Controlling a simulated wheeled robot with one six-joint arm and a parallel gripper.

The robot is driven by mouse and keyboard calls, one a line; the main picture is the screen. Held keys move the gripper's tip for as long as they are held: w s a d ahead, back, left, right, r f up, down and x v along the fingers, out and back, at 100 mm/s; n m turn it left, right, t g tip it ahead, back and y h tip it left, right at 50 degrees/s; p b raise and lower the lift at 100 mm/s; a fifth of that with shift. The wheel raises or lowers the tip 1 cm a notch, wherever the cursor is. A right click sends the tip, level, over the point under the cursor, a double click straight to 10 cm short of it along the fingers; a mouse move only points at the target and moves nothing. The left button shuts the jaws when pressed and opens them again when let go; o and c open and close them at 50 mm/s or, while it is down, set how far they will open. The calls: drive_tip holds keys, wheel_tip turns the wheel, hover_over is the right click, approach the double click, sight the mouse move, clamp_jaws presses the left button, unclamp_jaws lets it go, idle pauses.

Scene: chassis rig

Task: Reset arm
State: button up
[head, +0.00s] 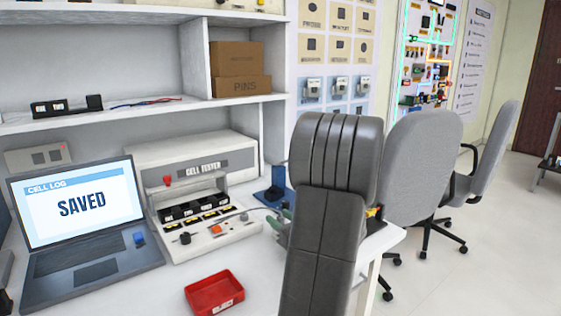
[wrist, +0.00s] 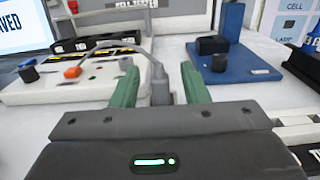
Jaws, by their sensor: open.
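My arm rises at the centre right of the head view, its dark grey links hiding part of the bench. My gripper (wrist: 160,88) shows in the wrist view with its two green fingers apart and nothing clearly held between them. In the head view the green fingers (head: 279,222) peek out just left of the arm, above the bench to the right of the cell tester (head: 200,158). In the wrist view a grey cable end lies between and beyond the fingers; I cannot tell if it touches them.
A laptop (head: 82,215) reading "SAVED" stands on the left. A red tray (head: 214,293) sits at the bench's front. A blue stand (wrist: 238,68) is beyond the gripper. Shelves (head: 140,112) hang above the bench. Grey chairs (head: 425,165) and open floor are on the right.

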sight(280, 216)
drive_tip(key=shift+w+a+r+p, duration=0.1)
drive_tip(key=shift+w+r+p, duration=0.05)
drive_tip(key=shift+r+p, duration=3.2)
drive_tip(key=shift+r, duration=0.15)
